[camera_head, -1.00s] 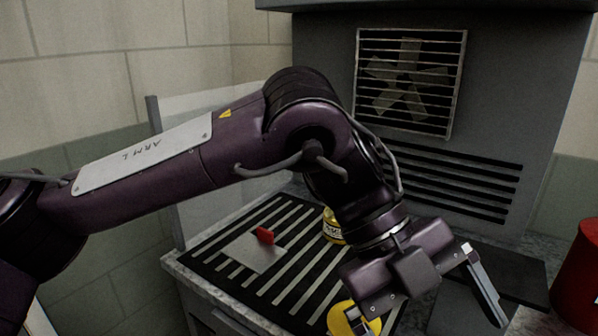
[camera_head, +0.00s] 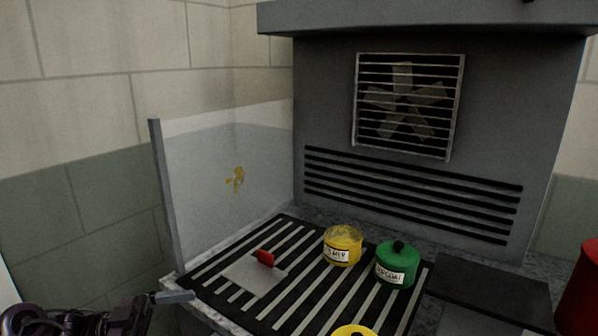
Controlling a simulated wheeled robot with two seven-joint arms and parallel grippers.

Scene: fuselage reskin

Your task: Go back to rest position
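My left gripper (camera_head: 140,309) is low at the left edge of the head view, beside the front left corner of the slatted bench. One finger shows pointing right, with nothing seen held; the other finger is not clear, so I cannot tell its opening. My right gripper is not in view.
The slatted bench (camera_head: 213,283) holds a metal plate with a red handle (camera_head: 264,258), a yellow labelled pot (camera_head: 342,247) and a green labelled pot (camera_head: 396,266). A yellow item (camera_head: 353,330) is cut off below. A clear side panel (camera_head: 215,190) and a red container (camera_head: 580,295) flank it.

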